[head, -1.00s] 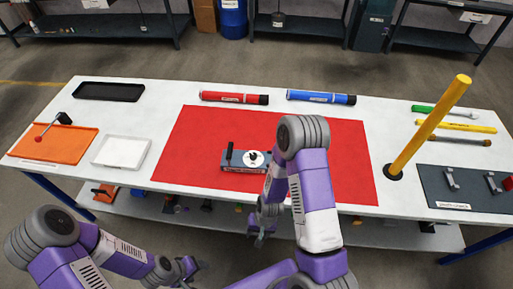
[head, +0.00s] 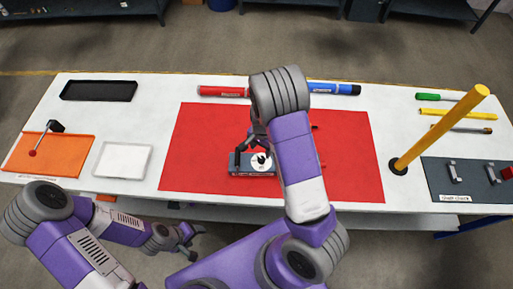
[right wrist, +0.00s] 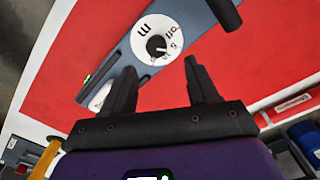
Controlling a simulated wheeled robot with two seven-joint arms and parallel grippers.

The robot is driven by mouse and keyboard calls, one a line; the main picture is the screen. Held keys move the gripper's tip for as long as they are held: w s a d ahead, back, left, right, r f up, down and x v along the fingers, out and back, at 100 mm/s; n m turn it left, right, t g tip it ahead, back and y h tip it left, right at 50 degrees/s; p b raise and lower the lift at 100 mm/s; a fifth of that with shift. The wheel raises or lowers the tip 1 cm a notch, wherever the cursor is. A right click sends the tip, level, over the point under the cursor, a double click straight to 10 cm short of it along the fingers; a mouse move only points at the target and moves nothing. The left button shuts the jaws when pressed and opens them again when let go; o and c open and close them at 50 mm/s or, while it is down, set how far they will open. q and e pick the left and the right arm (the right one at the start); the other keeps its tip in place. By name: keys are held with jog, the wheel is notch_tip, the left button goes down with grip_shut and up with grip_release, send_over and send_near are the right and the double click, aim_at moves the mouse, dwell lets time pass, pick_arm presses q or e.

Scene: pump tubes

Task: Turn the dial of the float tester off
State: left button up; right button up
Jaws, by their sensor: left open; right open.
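The float tester (head: 240,170) is a low blue-grey box on the red mat. Its white dial (head: 262,168) carries a small black knob and also shows in the right wrist view (right wrist: 137,38), with printed marks around the black knob (right wrist: 156,46). The tester's black upright post appears at that view's top right. My right gripper (right wrist: 158,80) is open and empty, its fingers pointing toward the dial, with the knob beyond the fingertips and apart from them. In the head view my right arm partly covers the gripper and mat. My left gripper (head: 192,238) is open and empty off the table's front edge.
The red mat (head: 350,170) is mostly clear. Red (head: 222,91) and blue (head: 335,88) tubes lie behind it. A yellow post (head: 440,128) stands at the right. A white tray (head: 122,160) and orange board (head: 70,155) are at the left.

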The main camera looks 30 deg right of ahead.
aim_at(262, 159)
jog(key=f, duration=0.5)
jog(key=shift+s+f, duration=0.15)
jog(key=shift+s, duration=0.25)
jog(key=shift+w+f, duration=0.15)
jog(key=shift+f, duration=0.55)
pick_arm(q)
jog(key=shift+s+f, duration=0.25)
pick_arm(e)
jog(key=c, duration=1)
jog(key=shift+c, duration=0.2)
